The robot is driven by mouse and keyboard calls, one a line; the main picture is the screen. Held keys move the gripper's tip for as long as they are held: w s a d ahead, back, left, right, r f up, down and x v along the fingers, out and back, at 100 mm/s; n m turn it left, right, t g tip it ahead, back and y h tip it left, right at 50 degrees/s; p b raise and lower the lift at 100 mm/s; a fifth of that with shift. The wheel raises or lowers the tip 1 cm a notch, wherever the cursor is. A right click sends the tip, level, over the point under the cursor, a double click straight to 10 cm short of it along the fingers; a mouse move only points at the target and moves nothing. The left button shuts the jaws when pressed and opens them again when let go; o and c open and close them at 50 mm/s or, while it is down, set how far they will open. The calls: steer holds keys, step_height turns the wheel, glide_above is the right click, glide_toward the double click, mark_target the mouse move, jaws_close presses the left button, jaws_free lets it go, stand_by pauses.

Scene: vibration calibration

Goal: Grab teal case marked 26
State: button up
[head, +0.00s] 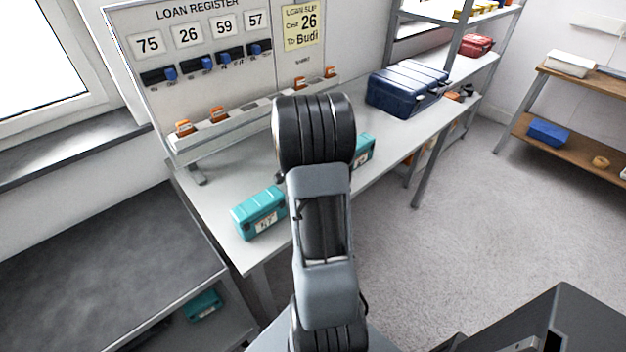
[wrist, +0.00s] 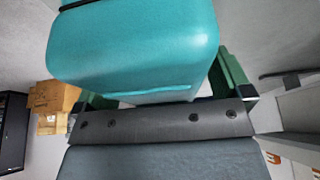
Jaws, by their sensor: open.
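In the wrist view a teal case (wrist: 135,45) fills the upper middle, very close. My gripper (wrist: 163,92) is open, with a green finger showing on either side of the case's near end; I cannot tell whether they touch it. No number shows on the case there. In the head view my arm hides the gripper. One teal case (head: 259,212) lies on the table left of my arm, its label too blurred to read surely. Another teal case (head: 364,150) is partly hidden behind my arm. A third teal case (head: 203,305) is on a low shelf.
The loan register board (head: 205,70) stands at the back, with numbers 75, 26, 59, 57 and a yellow slip (head: 301,27) reading case 26, to Budi. A dark blue case (head: 407,88) stands on the table (head: 220,188). The floor at right is mostly clear.

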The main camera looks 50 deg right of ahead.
steer(key=shift+f+b, duration=0.15)
steer(key=shift+b, duration=0.25)
stand_by(0.3)
steer(key=shift+c, duration=0.4)
steer(key=c, duration=1.2)
